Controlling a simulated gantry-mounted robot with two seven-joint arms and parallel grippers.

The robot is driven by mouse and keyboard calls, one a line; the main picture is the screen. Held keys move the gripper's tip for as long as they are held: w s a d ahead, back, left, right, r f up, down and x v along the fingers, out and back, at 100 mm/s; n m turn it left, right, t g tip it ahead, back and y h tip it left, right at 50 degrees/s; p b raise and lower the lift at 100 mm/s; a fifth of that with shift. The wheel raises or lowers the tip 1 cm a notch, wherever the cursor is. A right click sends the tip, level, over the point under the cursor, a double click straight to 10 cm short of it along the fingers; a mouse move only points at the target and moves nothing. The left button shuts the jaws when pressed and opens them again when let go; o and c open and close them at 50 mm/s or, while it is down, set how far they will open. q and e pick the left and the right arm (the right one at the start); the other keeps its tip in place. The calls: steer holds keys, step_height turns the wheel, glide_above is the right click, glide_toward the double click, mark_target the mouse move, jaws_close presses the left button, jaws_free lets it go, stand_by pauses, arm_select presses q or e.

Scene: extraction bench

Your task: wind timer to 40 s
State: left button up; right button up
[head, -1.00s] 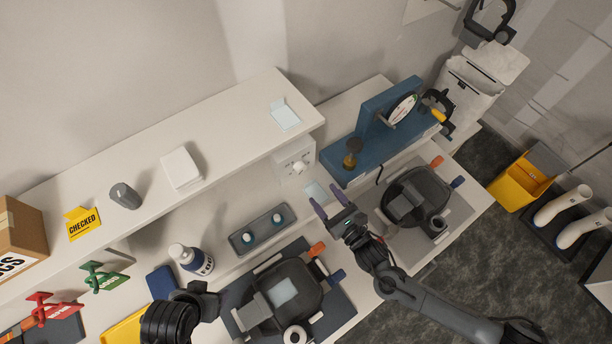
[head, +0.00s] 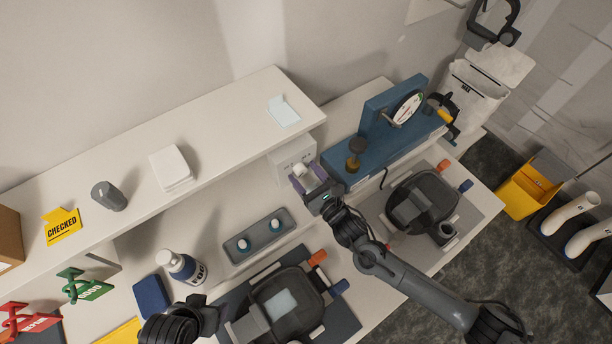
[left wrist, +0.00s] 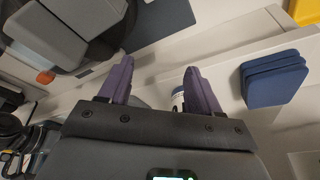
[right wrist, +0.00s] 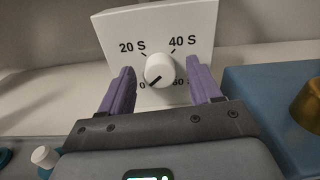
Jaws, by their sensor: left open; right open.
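The timer is a white box (head: 285,158) under the shelf. In the right wrist view its front face (right wrist: 205,30) carries a white round knob (right wrist: 161,69) and the marks 0, 20 S, 40 S and a partly covered 60 S. The knob's dark line points down-left, toward 0. My right gripper (head: 308,177) is in front of the timer; in the right wrist view its open purple fingers (right wrist: 160,88) stand either side of the knob, with visible gaps. My left gripper (left wrist: 158,76) is open and empty, over the bench away from the timer.
A blue stand (head: 375,140) with a round dial is close on the right of the timer. A grey tray (head: 238,257) with two white-and-blue knobs lies to its front left. The shelf (head: 225,125) overhangs behind. A white bottle (head: 182,266) and blue pads (left wrist: 272,80) stand near my left gripper.

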steer(key=c, duration=1)
steer(key=shift+c, duration=0.2)
stand_by(0.6)
steer(key=o, duration=1)
steer(key=shift+o, duration=0.2)
steer(key=shift+s, duration=0.1)
steer(key=v, duration=1)
steer(key=shift+s+d+b, duration=0.25)
steer(key=shift+b, duration=0.2)
